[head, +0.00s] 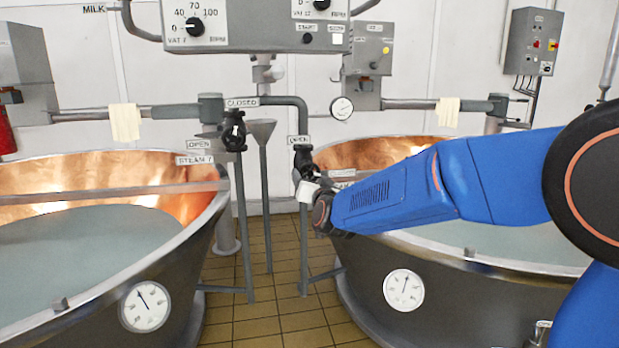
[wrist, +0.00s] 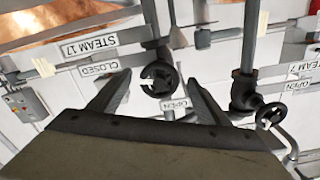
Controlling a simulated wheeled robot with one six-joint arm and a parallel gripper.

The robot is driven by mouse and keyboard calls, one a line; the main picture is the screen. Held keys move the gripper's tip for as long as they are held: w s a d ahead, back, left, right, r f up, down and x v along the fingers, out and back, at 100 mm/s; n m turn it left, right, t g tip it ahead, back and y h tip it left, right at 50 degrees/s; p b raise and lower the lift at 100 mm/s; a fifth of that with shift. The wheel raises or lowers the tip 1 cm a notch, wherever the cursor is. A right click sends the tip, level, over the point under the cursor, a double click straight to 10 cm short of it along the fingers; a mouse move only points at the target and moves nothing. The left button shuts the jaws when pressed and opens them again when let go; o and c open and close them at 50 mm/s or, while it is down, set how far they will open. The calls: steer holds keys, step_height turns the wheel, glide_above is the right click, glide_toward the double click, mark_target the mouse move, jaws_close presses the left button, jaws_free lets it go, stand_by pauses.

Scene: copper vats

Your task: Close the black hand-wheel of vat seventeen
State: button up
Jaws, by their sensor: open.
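The black hand-wheel of vat seventeen (wrist: 159,80) shows in the wrist view between an upside-down CLOSED tag (wrist: 98,68) and an OPEN tag (wrist: 175,104). The upside-down STEAM 17 sign (wrist: 90,47) is beside it. In the head view this hand-wheel (head: 305,166) is on the right pipe, partly hidden by my wrist. My gripper (head: 314,198) is open and empty just in front of it. In the wrist view the two fingers stand either side of the wheel in the picture. I cannot tell whether they touch it.
A second black hand-wheel (head: 233,131) is to the left, above the STEAM 7 sign (head: 195,160); it also shows in the wrist view (wrist: 270,115). Copper-lined vats stand left (head: 185,285) and right (head: 450,300). A grey control box (head: 255,28) hangs above. Tiled floor lies between the vats.

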steer(key=v, duration=1.4)
